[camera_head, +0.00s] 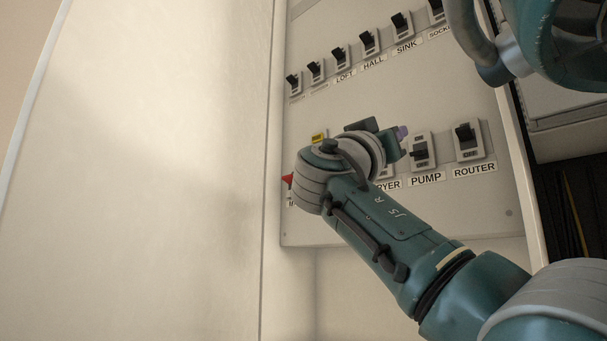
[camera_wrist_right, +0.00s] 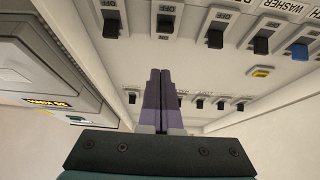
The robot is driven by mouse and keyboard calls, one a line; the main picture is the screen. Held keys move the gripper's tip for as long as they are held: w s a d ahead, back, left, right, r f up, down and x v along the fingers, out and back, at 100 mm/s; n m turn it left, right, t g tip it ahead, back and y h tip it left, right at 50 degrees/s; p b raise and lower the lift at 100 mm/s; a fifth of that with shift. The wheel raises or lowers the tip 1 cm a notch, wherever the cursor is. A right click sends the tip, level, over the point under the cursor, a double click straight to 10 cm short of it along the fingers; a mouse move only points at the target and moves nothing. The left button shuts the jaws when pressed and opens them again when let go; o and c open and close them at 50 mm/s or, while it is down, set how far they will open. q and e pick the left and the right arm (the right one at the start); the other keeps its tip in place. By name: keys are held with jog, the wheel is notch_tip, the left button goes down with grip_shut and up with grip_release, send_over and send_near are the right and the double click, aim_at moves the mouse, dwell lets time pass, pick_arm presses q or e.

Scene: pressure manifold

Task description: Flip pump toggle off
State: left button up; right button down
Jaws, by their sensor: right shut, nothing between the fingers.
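The pump toggle (camera_head: 419,153) is a black lever in a grey housing above the PUMP label (camera_head: 427,178). Its lever sits low in the housing, while the lever beside it above ROUTER sits high. My right gripper (camera_head: 402,133) is just left of the pump switch, its purple fingertips partly hidden by my wrist. In the wrist view the two purple fingers (camera_wrist_right: 160,78) are shut with nothing between them. The pump toggle (camera_wrist_right: 165,21) lies just beyond their tips, apart in the picture; I cannot tell the depth gap. My left gripper is not in view.
The router switch (camera_head: 465,135) stands right of the pump. The dryer switch is mostly hidden behind my wrist in the head view. An upper row of switches includes sink (camera_head: 402,24) and hall (camera_head: 369,40). A blue lever (camera_wrist_right: 298,50) shows in the wrist view.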

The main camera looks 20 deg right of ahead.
jog(key=shift+f+v, duration=0.3)
jog(key=shift+v, duration=1.3)
jog(key=shift+w+d, duration=0.1)
jog(key=shift+w, duration=0.05)
